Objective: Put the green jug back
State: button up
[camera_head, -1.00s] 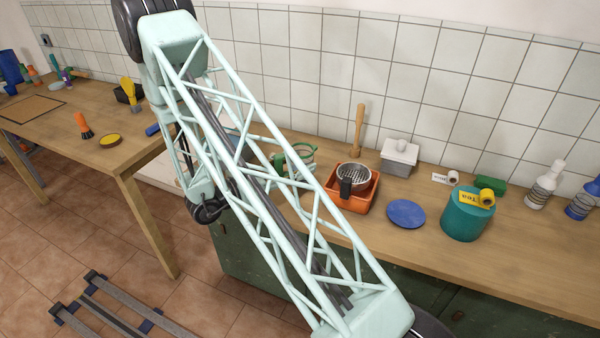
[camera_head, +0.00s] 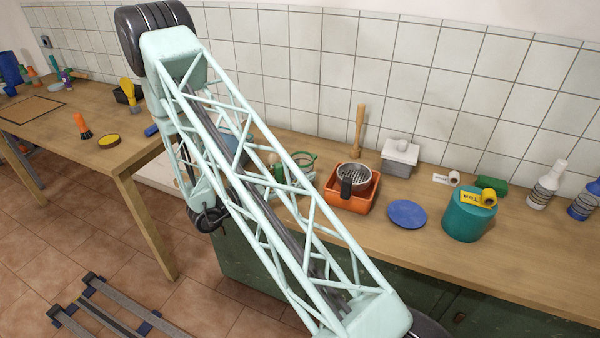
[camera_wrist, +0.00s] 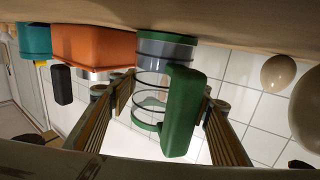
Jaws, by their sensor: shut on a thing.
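The green jug (camera_wrist: 182,110) fills the middle of the wrist view, which looks upside down. It has a green handle, a green base band and a clear body with dark rings. My gripper (camera_wrist: 166,98) has one finger on each side of it and is shut on it. The jug's base is close to the wooden worktop (camera_wrist: 230,18); I cannot tell whether it touches.
An orange tub (camera_head: 350,200) holding a sieve stands right of the jug. The tiled wall (camera_head: 420,70) closes the back.

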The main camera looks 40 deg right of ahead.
jog(key=shift+f, duration=0.1)
jog(key=o, duration=1)
jog(key=shift+w+a+r+p, duration=0.1)
jog(key=shift+a+p, duration=0.1)
jog(key=shift+a, duration=0.4)
jog(key=shift+w+a+r+p, duration=0.1)
jog(key=shift+a+p, duration=0.05)
jog(key=shift+a, duration=0.45)
jog(key=shift+w+a+p, duration=0.2)
jog(key=shift+a+p, duration=0.15)
jog(key=shift+a, duration=1.25)
jog(key=shift+w+a+p, duration=0.15)
jog(key=shift+a+p, duration=0.15)
jog(key=shift+a, duration=1.25)
jog(key=shift+w+a+p, duration=0.2)
jog(key=shift+a+p, duration=0.15)
jog(key=shift+a, duration=1.25)
